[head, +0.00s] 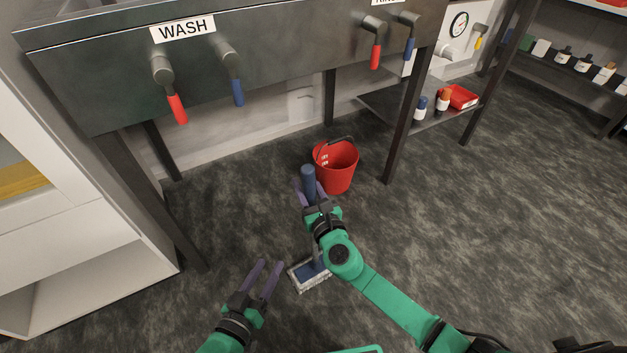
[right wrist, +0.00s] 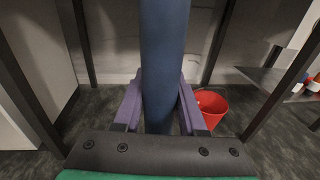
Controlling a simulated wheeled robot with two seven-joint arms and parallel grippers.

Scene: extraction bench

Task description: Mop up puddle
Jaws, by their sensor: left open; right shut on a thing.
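A mop with a blue handle (head: 309,180) stands roughly upright on the dark floor. Its flat blue and white head (head: 311,276) rests at floor level below my right arm. My right gripper (head: 311,194) is shut on the mop handle; in the right wrist view the blue handle (right wrist: 164,60) runs between the two purple fingers (right wrist: 160,108). My arm hides part of the shaft. My left gripper (head: 266,277) is open and empty, to the left of the mop head. I cannot make out a puddle on the dark mottled floor.
A red bucket (head: 337,166) stands on the floor just behind the mop; it shows also in the right wrist view (right wrist: 212,108). A metal sink bench labelled WASH (head: 120,75) stands behind on dark legs (head: 402,120). A white cabinet (head: 90,260) is at left. Floor is open at right.

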